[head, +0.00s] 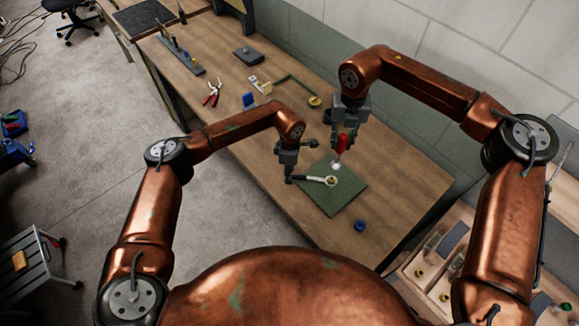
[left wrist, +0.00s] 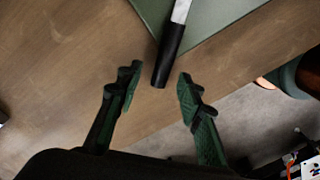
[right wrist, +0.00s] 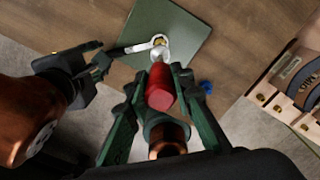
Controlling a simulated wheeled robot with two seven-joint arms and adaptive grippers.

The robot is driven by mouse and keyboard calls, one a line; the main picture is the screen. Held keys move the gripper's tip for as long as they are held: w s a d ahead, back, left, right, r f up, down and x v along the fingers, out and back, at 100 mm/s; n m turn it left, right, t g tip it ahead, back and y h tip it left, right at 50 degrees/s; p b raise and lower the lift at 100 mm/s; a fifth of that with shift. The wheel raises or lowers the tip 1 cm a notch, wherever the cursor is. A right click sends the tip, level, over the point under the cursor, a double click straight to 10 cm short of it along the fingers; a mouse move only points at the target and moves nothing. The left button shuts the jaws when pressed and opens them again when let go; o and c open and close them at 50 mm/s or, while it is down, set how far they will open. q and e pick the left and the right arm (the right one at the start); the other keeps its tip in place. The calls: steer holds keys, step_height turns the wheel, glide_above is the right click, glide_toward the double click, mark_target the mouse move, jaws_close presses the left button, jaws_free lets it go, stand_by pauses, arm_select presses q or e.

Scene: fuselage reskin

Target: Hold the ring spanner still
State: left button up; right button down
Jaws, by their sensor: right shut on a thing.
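The ring spanner (head: 314,179) lies on the green mat (head: 346,200), its ring around a small brass-coloured piece (right wrist: 159,53). Its black handle end shows in the left wrist view (left wrist: 169,55) and points toward my left gripper (left wrist: 156,88). That gripper is open, one finger to each side of the handle's line, with a visible gap to both. In the head view my left gripper (head: 289,178) is at the mat's left edge. My right gripper (head: 345,126) is shut on a red-handled tool (head: 341,144), held above the ring; the handle also shows in the right wrist view (right wrist: 160,86).
A blue piece (head: 360,226) lies on the bench (head: 400,180) right of the mat. Red-handled pliers (head: 212,93), a blue block (head: 249,99) and a rack of tools (head: 182,55) lie farther back. A wooden organiser (head: 430,270) stands at right.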

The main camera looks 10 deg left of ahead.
arm_select(q)
steer(key=shift+f, duration=0.25)
steer(key=shift+c, duration=0.6)
jaws_close()
arm_select(e)
steer(key=shift+f, duration=0.1)
step_height(320, 180, down, 2)
steer(key=m, duration=0.3)
steer(key=shift+f+m, duration=0.1)
steer(key=shift+m, duration=0.3)
